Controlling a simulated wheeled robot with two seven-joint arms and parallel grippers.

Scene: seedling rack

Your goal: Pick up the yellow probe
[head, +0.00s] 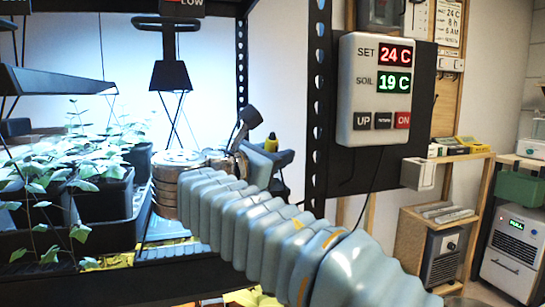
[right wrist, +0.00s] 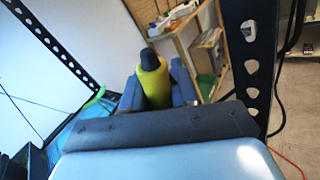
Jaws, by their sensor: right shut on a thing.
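The yellow probe (right wrist: 153,88) has a dark cap and stands up between the two fingers of my right gripper (right wrist: 157,96) in the right wrist view. The fingers are shut on it, one on each side. In the head view only the probe's small yellow top (head: 271,144) shows above my right gripper (head: 269,161). The probe's lower part is hidden by the gripper in both views. My left gripper is not in view.
Seedlings in black pots (head: 105,195) fill the rack shelf at left. A perforated black post (head: 318,100) and a control box (head: 375,90) reading SET 24 C, SOIL 19 C are to the right.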

